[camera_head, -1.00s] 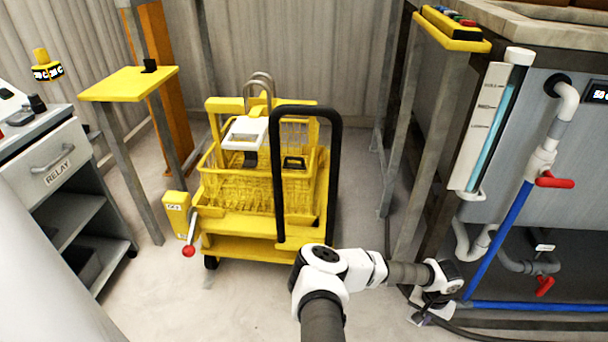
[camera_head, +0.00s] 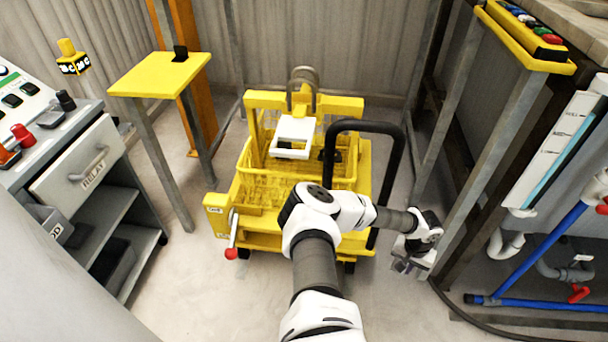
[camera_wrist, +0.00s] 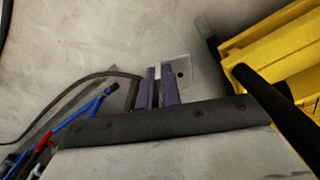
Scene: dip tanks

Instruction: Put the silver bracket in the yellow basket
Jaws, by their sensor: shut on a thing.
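My gripper (camera_head: 408,260) is low over the floor, to the right of the yellow trolley, pointing downward. In the wrist view its purple fingers (camera_wrist: 160,88) are shut on the silver bracket (camera_wrist: 181,72), a thin pale plate with a dark hole. Part of the bracket is hidden by the fingers. The yellow basket (camera_head: 262,178) is a wire-mesh basket on the trolley, left of my gripper and apart from it. My arm hides part of its front right. A dark item shows at its right side, partly hidden by the black handle.
A black looped handle (camera_head: 385,128) rises between basket and gripper.

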